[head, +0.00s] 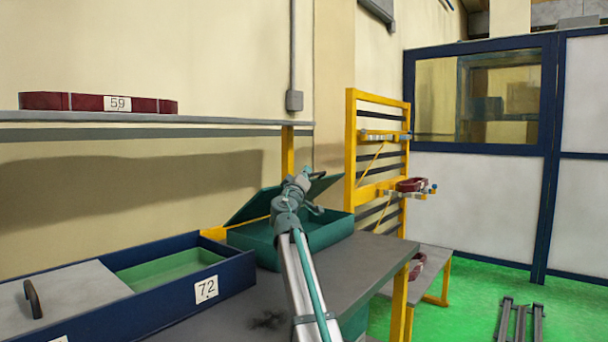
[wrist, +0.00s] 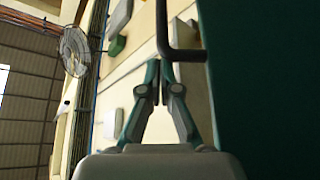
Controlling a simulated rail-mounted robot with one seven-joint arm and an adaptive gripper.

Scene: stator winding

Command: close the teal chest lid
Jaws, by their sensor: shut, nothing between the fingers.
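The teal chest (head: 330,234) stands on the grey bench with its lid (head: 253,206) raised and tilted. My arm crosses in front of the chest and hides part of the lid and box. My gripper (head: 306,174) is at the lid's upper part in the head view. In the wrist view my gripper (wrist: 163,82) is shut and empty. A dark bent handle (wrist: 183,55) sits just beyond the fingertips there, joined to a large teal panel (wrist: 255,80), which looks like the lid. I cannot tell whether the fingers touch the handle.
A blue tray (head: 238,278) labelled 72 with a grey cover (head: 75,295) lies left of the chest. A shelf (head: 230,117) above carries a dark red coil (head: 85,102) marked 59. A yellow rack (head: 352,150) stands right of the chest. The bench top (head: 375,258) to the right is clear.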

